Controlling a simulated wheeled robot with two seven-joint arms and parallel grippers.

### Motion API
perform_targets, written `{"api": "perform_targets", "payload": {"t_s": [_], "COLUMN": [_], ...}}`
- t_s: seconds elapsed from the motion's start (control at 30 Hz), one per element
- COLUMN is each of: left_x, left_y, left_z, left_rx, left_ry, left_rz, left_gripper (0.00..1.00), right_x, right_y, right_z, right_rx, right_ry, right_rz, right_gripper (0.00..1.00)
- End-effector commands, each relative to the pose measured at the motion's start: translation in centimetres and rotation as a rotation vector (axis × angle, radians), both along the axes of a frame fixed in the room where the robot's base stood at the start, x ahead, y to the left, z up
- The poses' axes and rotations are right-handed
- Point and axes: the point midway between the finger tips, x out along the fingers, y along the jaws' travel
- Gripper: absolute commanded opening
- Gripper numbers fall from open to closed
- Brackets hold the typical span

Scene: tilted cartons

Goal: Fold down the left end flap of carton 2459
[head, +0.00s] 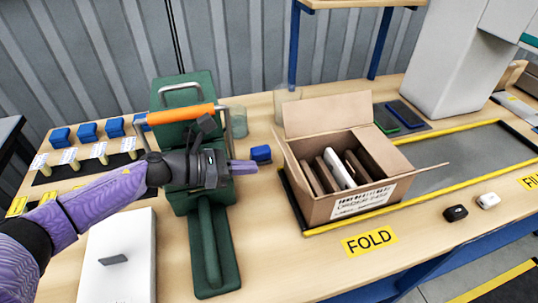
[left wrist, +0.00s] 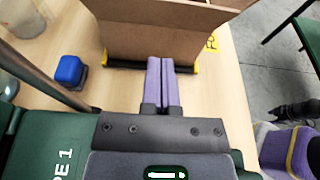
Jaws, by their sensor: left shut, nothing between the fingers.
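The open brown carton (head: 330,208) stands at the right of my left gripper in the head view, with a printed label on its front. Several dark slabs and one white one stand inside it. One flap (head: 325,114) stands up at the back and another sticks out at the right. My left gripper (head: 244,167) is shut and empty, short of the carton's left side. In the left wrist view its purple fingers (left wrist: 160,66) point at the carton's brown wall (left wrist: 150,42). My right gripper is out of view.
A green press-like machine (head: 183,95) with an orange-handled lever (head: 180,115) stands behind and beside my left arm. A blue block (head: 261,153) lies between it and the carton. Yellow strips edge the grey track (head: 465,150). A FOLD label (head: 369,241) lies in front.

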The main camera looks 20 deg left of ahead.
Motion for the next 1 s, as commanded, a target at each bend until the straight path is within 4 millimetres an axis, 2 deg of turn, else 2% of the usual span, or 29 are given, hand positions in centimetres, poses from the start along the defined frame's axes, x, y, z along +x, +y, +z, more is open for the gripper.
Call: {"api": "perform_targets", "payload": {"t_s": [0.07,0.1,0.33,0.5,0.77,1.0], "left_x": [0.9,1.2,2.5,2.6,2.6,2.7], "left_y": [-1.4,-1.8,-3.7,-3.9,-3.9,-3.4], "left_z": [-0.3,0.5,1.7,1.7,1.7,2.2], "left_rx": [-0.003,0.000,-0.001,-0.002,-0.002,-0.003], "left_ry": [-0.003,-0.005,-0.001,0.002,0.002,0.002], "left_rz": [-0.002,-0.002,0.000,0.001,0.001,0.002], "left_gripper": [0.00,0.00,0.00,0.00,0.00,0.00], "right_x": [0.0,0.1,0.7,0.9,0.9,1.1], "right_y": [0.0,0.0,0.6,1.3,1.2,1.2], "right_z": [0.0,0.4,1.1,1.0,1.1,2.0], "right_rx": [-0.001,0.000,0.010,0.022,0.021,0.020], "right_ry": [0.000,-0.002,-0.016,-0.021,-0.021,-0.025], "right_rz": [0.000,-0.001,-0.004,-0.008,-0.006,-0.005], "right_gripper": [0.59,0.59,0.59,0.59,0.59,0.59]}}
